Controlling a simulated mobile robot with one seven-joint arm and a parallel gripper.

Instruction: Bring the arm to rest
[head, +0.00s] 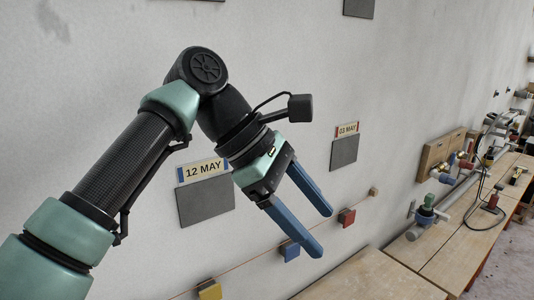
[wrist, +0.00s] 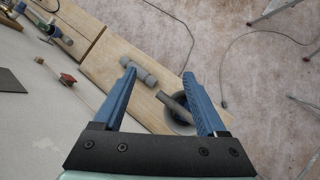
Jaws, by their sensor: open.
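My gripper (head: 327,231) is at the end of my raised arm, in front of the pale wall in the head view. Its two blue fingers are spread apart with nothing between them, pointing down and to the right. In the wrist view the open fingers of my gripper (wrist: 163,82) hang above a wooden bench top. The fingers look clear of the bench and of the things on it.
A wooden bench (head: 480,238) runs along the wall at right, with valves, pipes and a cable. The wrist view shows a grey pipe fitting (wrist: 137,69) and a dark round bucket-like object (wrist: 180,117), partly hidden by a finger. Wall plates and coloured blocks line the wall.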

